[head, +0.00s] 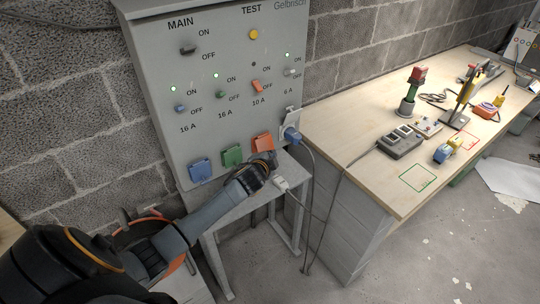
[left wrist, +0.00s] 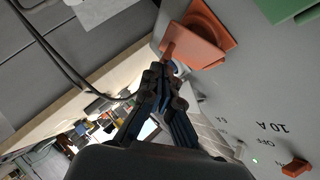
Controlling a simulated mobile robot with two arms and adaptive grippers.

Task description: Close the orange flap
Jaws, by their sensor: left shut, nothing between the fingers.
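The orange flap (head: 263,143) is the right one of three coloured socket covers low on the grey panel. In the left wrist view the orange flap (left wrist: 192,48) stands out from its orange frame at an angle, so it looks at least partly open. My left gripper (head: 272,160) is just below and in front of it. In the left wrist view the closed fingertips (left wrist: 165,68) are at the flap's outer edge, empty. I cannot tell whether they touch it. The gripper hides the flap's lower part in the head view. My right gripper is not in view.
The grey panel (head: 150,60) also carries a blue flap (head: 200,170) and a green flap (head: 232,156). A blue plug (head: 291,134) with a cable sits right of the orange flap. A white plug (head: 281,184) is below. A wooden workbench (head: 340,125) stands to the right.

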